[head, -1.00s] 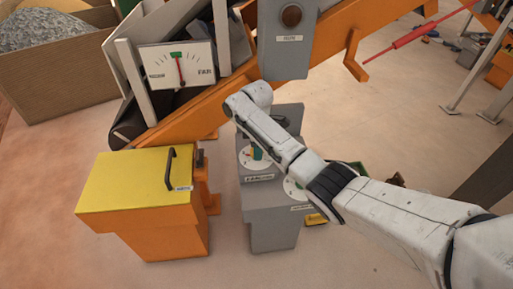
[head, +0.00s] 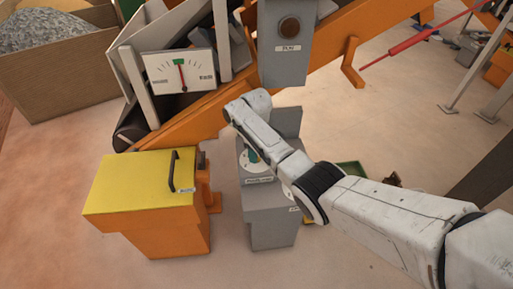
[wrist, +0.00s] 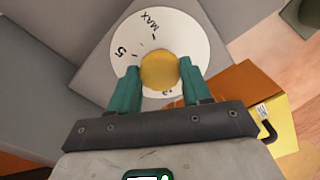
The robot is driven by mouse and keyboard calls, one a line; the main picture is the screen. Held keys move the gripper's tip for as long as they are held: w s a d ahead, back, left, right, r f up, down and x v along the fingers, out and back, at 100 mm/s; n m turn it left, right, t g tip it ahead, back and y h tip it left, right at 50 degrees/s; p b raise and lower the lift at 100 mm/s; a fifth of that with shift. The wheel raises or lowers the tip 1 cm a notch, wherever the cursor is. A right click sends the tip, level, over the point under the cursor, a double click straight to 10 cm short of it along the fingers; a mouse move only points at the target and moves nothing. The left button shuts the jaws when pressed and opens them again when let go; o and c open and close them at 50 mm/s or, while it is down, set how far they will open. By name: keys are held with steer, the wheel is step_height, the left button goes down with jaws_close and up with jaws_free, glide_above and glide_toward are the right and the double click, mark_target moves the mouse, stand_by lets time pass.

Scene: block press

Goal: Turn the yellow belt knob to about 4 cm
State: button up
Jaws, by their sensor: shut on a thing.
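The yellow belt knob (wrist: 159,71) is round and sits on a white dial (wrist: 188,38) marked MAX, 5 and what looks like 3. My gripper (wrist: 160,82) has one teal finger on each side of the knob and is shut on it. The fingers and gripper body hide the lower part of the dial and the knob's pointer, so its exact setting is unclear. In the head view the dial (head: 246,160) shows in part on the grey control stand (head: 271,222), and my arm hides the knob.
A gauge (head: 181,73) behind has its red needle near the green mark at top centre. A yellow-lidded orange box (head: 138,185) stands left of the stand. A grey post box with a round brown button (head: 289,27) and the orange conveyor frame (head: 190,122) are behind my arm.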

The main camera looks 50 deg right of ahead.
steer(key=m+p, duration=0.1)
steer(key=m, duration=0.3)
steer(key=shift+r+m, duration=0.1)
steer(key=shift+m, duration=0.2)
steer(key=shift+w+m+p, duration=0.1)
steer(key=shift+m+p, duration=0.3)
steer(key=shift+m, duration=1.6)
steer(key=o, duration=1)
steer(key=shift+o, duration=0.2)
step_height(320, 180, up, 11)
steer(key=p, duration=0.2)
steer(key=shift+f, duration=0.2)
